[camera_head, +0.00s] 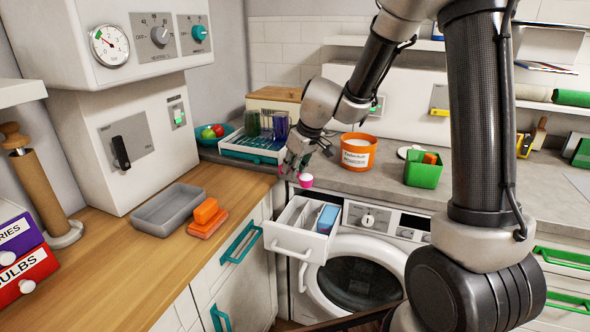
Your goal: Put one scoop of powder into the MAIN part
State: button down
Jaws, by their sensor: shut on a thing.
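My gripper (292,168) is shut on a small pink scoop (306,181) at the left of my arm. The scoop's cup looks level, with white showing at its top. It is above the far edge of the open white detergent drawer (285,241), apart from it. The drawer has several compartments, and a blue piece (327,218) stands in the right one. I cannot read any compartment label. An orange powder tub (357,160) with white inside stands open on the grey counter, right of my gripper. Its white lid (409,153) seems to lie beside it.
The washer door (362,283) is below the drawer. A green box (423,172) with orange things stands on the counter at right. A teal rack (252,147) with jars is behind my gripper. A grey tray (166,209) and orange sponges (206,217) lie on the wooden counter.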

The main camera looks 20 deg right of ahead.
jog(key=shift+w+f, duration=0.2)
jog(key=shift+w, duration=0.05)
jog(key=shift+a+f+t+h, duration=0.2)
jog(key=shift+f+t+h, duration=0.15)
jog(key=shift+f, duration=0.55)
jog(key=shift+a+f+t+h, duration=0.25)
jog(key=shift+f+h, duration=0.1)
jog(key=shift+f, duration=0.5)
jog(key=n+t+h, duration=0.1)
jog(key=t+h, duration=0.1)
jog(key=h, duration=0.1)
jog(key=s+f+n+t+h, duration=0.1)
jog(key=t+h, duration=0.2)
jog(key=a+f+n+t+h, duration=0.1)
jog(key=t+h, duration=0.1)
jog(key=h, duration=0.1)
jog(key=shift+s+a+t+h, duration=0.1)
jog(key=shift+s+t+h, duration=0.05)
jog(key=shift+t+h, duration=0.15)
